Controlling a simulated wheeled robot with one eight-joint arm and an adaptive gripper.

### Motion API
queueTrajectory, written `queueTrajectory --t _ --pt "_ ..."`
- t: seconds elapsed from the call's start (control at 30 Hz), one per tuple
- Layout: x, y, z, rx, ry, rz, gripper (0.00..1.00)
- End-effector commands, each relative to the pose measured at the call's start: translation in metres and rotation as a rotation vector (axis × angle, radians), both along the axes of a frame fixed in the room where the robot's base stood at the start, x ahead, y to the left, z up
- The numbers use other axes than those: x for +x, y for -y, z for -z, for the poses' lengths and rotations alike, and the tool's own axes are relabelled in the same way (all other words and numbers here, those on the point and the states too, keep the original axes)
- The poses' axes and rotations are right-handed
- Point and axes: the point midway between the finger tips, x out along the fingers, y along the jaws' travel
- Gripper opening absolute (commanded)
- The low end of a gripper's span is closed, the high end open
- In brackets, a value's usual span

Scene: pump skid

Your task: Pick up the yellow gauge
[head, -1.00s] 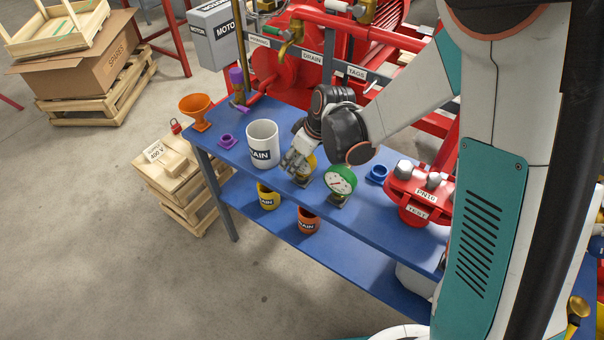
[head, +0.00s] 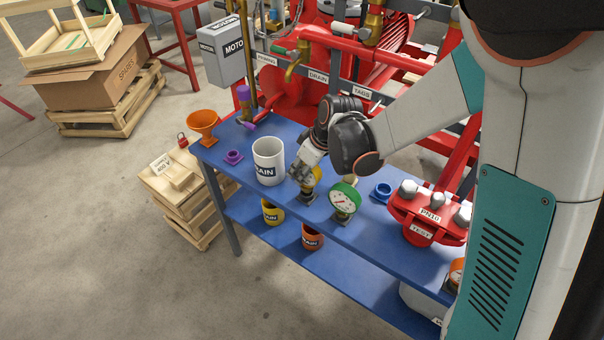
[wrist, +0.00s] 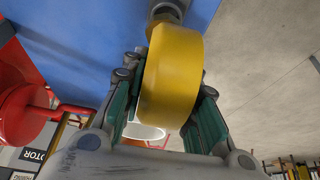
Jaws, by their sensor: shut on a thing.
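The yellow gauge (wrist: 172,78) fills the middle of the wrist view, between the two fingers of my gripper (wrist: 165,100). Its round yellow body is gripped from both sides, and a metal fitting shows at its far end. In the head view the yellow gauge (head: 316,174) is partly hidden by my gripper (head: 306,172), which is low over the blue bench (head: 361,232). A small dark metal base shows under the gauge at the bench top. I cannot tell whether it touches the bench.
A green gauge (head: 345,198) stands close on the right, and a white DRAIN container (head: 267,160) on the left. A blue ring fitting (head: 381,191) and a red PN10 rack (head: 428,212) are further right. An orange funnel (head: 203,125) stands at the left end.

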Motion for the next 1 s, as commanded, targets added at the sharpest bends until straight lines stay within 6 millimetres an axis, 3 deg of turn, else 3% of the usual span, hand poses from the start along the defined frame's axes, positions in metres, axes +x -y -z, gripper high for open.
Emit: queueTrajectory --t 0.5,0.7,1.0 --pt "0.000 0.000 -0.135 0.000 0.000 0.000 0.00" --pt "0.000 0.000 -0.164 0.000 0.000 0.000 0.00" --pt "-0.001 0.000 -0.176 0.000 0.000 0.000 0.00"
